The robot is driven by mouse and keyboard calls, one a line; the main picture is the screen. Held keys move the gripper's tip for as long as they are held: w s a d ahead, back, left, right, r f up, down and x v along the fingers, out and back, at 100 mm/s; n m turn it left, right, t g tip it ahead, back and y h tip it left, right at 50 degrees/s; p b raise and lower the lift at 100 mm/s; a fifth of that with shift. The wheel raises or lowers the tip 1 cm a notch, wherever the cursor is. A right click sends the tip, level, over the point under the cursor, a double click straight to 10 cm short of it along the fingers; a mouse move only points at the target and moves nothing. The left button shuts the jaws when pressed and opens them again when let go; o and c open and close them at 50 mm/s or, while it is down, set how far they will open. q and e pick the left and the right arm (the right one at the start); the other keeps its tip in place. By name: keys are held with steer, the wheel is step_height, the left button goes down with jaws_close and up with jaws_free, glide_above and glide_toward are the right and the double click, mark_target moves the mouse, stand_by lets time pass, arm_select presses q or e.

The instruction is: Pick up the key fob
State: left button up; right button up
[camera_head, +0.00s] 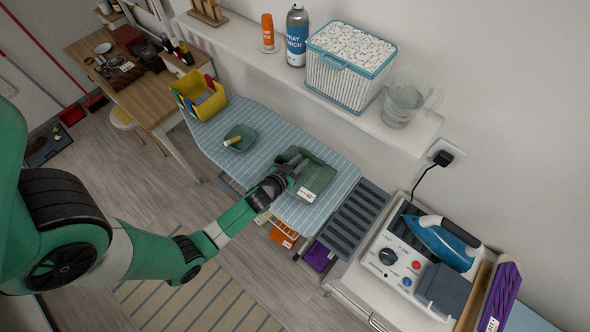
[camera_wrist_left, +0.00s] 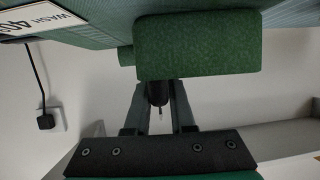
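My left gripper (camera_head: 288,170) reaches in at the folded green cloth (camera_head: 317,178) on the striped ironing board. In the left wrist view my left gripper's fingers (camera_wrist_left: 158,92) stand a small gap apart, their ends hidden under the green cloth (camera_wrist_left: 200,45). Between them is a small dark thing (camera_wrist_left: 157,92) with a pale thin tip, perhaps the key fob. I cannot tell whether the fingers press on it. I cannot make out the key fob for sure in the head view. My right gripper is not in view.
The ironing board (camera_head: 215,155) also holds a green dish (camera_head: 240,138) and a yellow bin (camera_head: 198,95). A wall shelf (camera_head: 290,72) with bottles, a basket and a jug overhangs behind. A blue iron (camera_head: 443,242) stands on its station at right.

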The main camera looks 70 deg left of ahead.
arm_select(q)
jaws_close()
steer(key=shift+r, duration=0.1)
step_height(320, 180, up, 10)
steer(key=p, duration=0.5)
